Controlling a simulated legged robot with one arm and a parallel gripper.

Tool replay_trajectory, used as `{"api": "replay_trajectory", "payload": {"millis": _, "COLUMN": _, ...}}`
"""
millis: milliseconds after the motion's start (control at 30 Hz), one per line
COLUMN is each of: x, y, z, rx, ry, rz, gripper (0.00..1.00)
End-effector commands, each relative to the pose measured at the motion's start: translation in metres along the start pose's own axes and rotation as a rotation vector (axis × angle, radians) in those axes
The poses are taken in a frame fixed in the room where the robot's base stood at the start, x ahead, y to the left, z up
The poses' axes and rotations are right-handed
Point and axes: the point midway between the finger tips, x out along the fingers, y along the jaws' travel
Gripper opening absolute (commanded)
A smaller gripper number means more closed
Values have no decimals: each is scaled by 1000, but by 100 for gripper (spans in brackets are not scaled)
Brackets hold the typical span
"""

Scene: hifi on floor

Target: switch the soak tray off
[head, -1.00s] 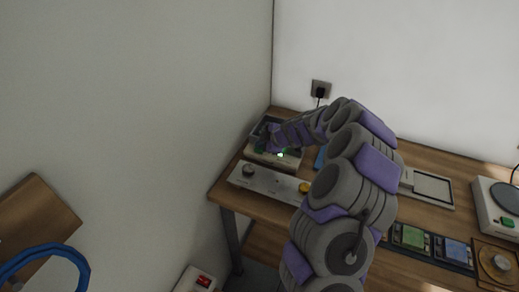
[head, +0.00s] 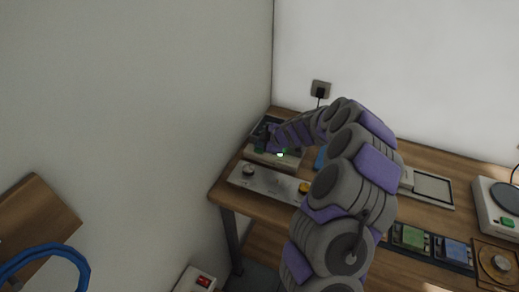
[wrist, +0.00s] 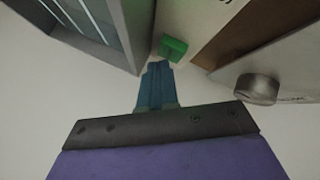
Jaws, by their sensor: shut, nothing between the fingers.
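The soak tray (head: 289,163) is a pale box with a dark-rimmed basin at the back left of the desk. A small green light glows on its front in the head view. In the wrist view its grey basin rim (wrist: 128,35) is at upper left, and a green switch (wrist: 173,47) sits on the pale face beside it. My gripper (wrist: 159,67) is shut and empty, with its teal fingertips just short of or against the green switch; I cannot tell whether they touch. In the head view my gripper (head: 270,144) is over the tray, partly hiding it.
The knob also shows in the wrist view (wrist: 257,89). The wall is close on the left. Other devices stand along the desk to the right.

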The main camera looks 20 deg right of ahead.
Motion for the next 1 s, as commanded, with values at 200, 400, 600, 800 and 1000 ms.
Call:
{"api": "replay_trajectory", "payload": {"millis": 200, "x": 0, "y": 0, "z": 0, "rx": 0, "ry": 0, "rz": 0, "gripper": 0}}
{"api": "replay_trajectory", "payload": {"millis": 400, "x": 0, "y": 0, "z": 0, "rx": 0, "ry": 0, "rz": 0, "gripper": 0}}
{"api": "replay_trajectory", "payload": {"millis": 600, "x": 3, "y": -2, "z": 1, "rx": -1, "ry": 1, "rz": 0, "gripper": 0}}
{"api": "replay_trajectory", "payload": {"millis": 800, "x": 6, "y": -5, "z": 3, "rx": 0, "ry": 1, "rz": 0, "gripper": 0}}
{"api": "replay_trajectory", "payload": {"millis": 1000, "x": 5, "y": -5, "z": 3, "rx": 0, "ry": 0, "rz": -1, "gripper": 0}}
